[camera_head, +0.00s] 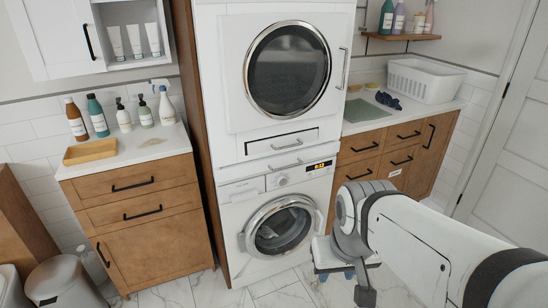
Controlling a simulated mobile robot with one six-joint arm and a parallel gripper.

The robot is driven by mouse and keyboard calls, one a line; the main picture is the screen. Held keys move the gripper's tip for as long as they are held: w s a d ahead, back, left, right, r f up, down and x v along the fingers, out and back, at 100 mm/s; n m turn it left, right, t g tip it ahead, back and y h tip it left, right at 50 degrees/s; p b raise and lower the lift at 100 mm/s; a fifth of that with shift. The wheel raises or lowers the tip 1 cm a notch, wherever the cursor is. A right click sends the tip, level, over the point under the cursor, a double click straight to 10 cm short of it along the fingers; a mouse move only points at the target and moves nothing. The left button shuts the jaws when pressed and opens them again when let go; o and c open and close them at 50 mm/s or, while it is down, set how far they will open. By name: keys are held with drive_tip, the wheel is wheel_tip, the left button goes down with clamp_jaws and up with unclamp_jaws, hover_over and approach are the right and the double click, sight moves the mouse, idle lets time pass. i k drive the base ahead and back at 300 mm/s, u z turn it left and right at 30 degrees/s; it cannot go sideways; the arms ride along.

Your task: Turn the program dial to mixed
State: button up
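The program dial (283,181) is a small round light knob on the control panel of the lower washing machine (233,218). It sits between the detergent drawer front and the lit orange display (319,166). Its marks are too small to read, so I cannot tell its setting. My gripper (345,282) hangs low at the right of the washer's round door, below the dial and apart from it. It is partly hidden by my own arm, and I cannot tell how far its fingers are apart. I see nothing held in it.
A dryer (228,75) is stacked above the washer. A wooden cabinet (150,225) with bottles on top stands at the left. Another cabinet (375,146) with a white basket (425,82) stands at the right. A bin (62,280) is at lower left. Some tiled floor is clear in front.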

sight(282, 180)
drive_tip(key=i, duration=0.9)
drive_tip(key=u, duration=0.05)
